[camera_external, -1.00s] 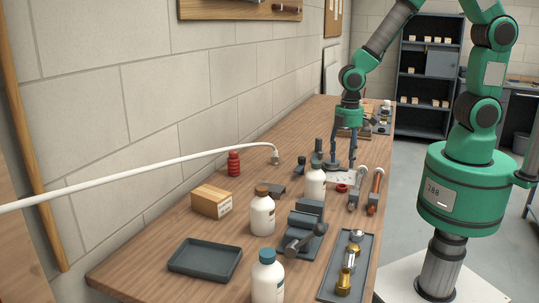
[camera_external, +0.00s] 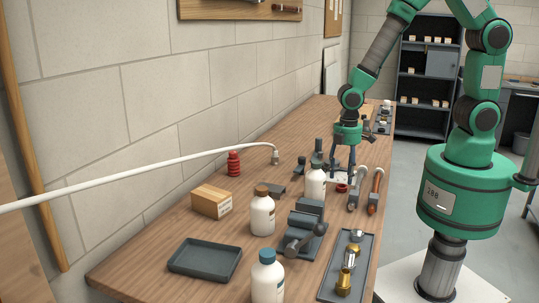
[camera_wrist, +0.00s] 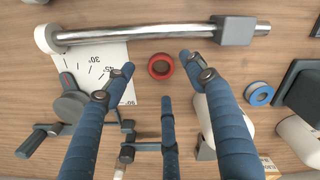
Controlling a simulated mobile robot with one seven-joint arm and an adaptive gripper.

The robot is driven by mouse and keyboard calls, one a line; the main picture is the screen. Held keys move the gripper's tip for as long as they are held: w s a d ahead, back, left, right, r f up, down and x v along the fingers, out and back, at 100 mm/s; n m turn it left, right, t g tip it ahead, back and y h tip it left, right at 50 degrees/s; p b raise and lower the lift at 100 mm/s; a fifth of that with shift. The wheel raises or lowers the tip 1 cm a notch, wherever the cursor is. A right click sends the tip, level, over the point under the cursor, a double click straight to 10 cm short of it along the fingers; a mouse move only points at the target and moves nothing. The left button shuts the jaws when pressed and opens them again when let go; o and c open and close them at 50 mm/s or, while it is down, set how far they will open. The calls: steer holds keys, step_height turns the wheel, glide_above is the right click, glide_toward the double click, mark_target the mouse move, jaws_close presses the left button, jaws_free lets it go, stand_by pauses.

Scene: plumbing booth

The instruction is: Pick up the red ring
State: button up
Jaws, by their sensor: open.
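In the external view the red ring (camera_external: 342,188) is small, just right of a white bottle. My gripper (camera_wrist: 157,68) has three blue fingers spread apart, with nothing between them. Two fingertips show left and right of the ring and the third shows below it in the picture. In the external view my gripper (camera_external: 342,174) points down over the bench by the ring. The exact height gap cannot be told.
A chrome bar-like tool (camera_wrist: 135,36) lies above the ring in the wrist view, and a paper with angle marks (camera_wrist: 105,62) lies left. The white bottle (camera_external: 315,185) stands close to my gripper; wrenches (camera_external: 375,192) lie right.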

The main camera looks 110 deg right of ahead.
steer(key=shift+s+f+b, duration=0.1)
steer(key=shift+f+b, duration=0.4)
steer(key=shift+f, duration=1.75)
steer(key=shift+c, duration=0.2)
steer(key=c, duration=0.8)
